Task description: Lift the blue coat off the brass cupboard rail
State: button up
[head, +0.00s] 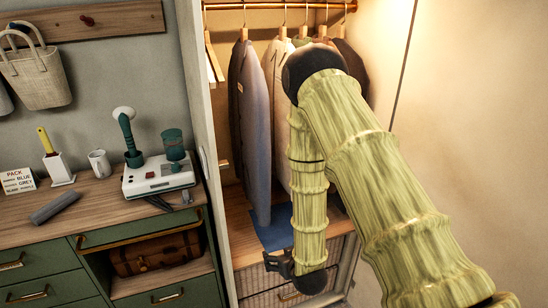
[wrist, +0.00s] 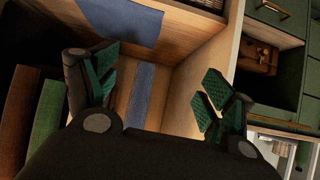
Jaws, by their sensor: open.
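The brass cupboard rail (head: 270,6) runs across the top of the open cupboard. Several garments hang from it on wooden hangers. A long blue-grey coat (head: 257,150), bluer toward its hem, hangs at the left of the row; it appears to be the blue coat. My gripper (head: 277,263) is low at the cupboard's front, well below the rail and apart from the coat's hem. In the wrist view my gripper (wrist: 160,93) has its green-padded fingers spread, with nothing held between them. A blue strip (wrist: 142,95) shows beyond them; I cannot tell what it is.
A cream garment (head: 276,85) hangs right of the coat; my arm partly hides darker ones. A blue cloth (head: 273,234) lies on the cupboard floor.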

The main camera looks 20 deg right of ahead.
jog(key=w+r+t+p, duration=0.1)
jog(key=w+r, duration=0.3)
jog(key=r, duration=0.4)
jog(key=w+d+r+t+p, duration=0.1)
jog(key=w+r+t, duration=0.2)
jog(key=r, duration=0.6)
jog(key=w+d+r+t+p, duration=0.1)
jog(key=w+r+t+p, duration=0.1)
jog(key=w+r, duration=0.5)
jog(key=shift+w+r+t, duration=0.2)
jog(key=shift+r+t, duration=0.3)
jog(key=shift+r, duration=0.55)
jog(key=shift+w+r, duration=0.15)
jog(key=shift+w, duration=0.4)
jog(key=w+p, duration=0.2)
jog(key=w, duration=0.3)
jog(key=w+p, duration=0.2)
jog(key=w, duration=0.2)
jog(key=shift+w+a, duration=0.2)
jog(key=shift+w, duration=0.15)
jog(key=c, duration=1.3)
jog(key=shift+c, duration=0.2)
